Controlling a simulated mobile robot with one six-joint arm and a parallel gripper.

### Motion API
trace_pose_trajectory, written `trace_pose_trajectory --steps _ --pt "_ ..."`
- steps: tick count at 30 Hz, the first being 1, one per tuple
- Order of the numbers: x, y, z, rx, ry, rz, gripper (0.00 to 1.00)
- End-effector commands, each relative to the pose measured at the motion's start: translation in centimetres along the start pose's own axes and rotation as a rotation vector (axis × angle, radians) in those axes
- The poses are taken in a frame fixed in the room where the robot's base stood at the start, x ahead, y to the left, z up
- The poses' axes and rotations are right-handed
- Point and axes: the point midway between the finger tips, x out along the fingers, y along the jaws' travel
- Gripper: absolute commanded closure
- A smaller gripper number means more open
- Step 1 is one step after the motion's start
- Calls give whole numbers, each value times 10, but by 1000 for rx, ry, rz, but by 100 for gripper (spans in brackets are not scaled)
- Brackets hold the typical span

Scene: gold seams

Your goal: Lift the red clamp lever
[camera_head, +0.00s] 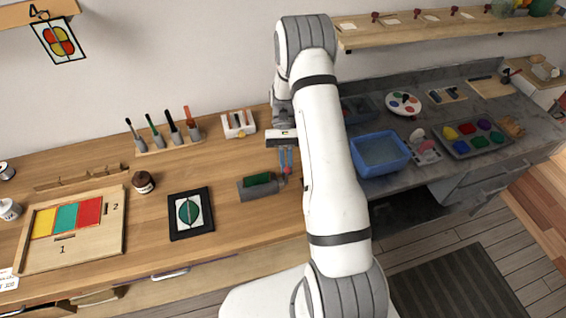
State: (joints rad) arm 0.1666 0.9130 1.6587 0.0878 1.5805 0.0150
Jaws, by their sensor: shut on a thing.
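The grey clamp block (262,190) sits on the wooden bench with a green piece in it. The red clamp lever (287,169) shows as a small red spot at the block's right end. My gripper (286,164) points down over that end, with its bluish fingers shut on the red lever. The fingers and my arm hide part of the lever, so its exact tilt cannot be told.
A framed card with a green oval (190,212) lies left of the clamp. A wooden tray with coloured panels (120,237) is farther left. Upright tools (170,122) and a small holder (238,131) stand behind. A blue basin (380,150) is right of my arm.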

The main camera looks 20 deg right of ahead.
Motion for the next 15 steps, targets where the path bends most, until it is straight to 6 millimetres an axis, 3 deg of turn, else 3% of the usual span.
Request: trace_pose_trajectory --steps 8,9,15 --pt "2 -1 -4 -2 7 9 100" --pt "2 -1 -4 -2 7 10 92" --pt "1 -3 -3 -4 6 10 76"
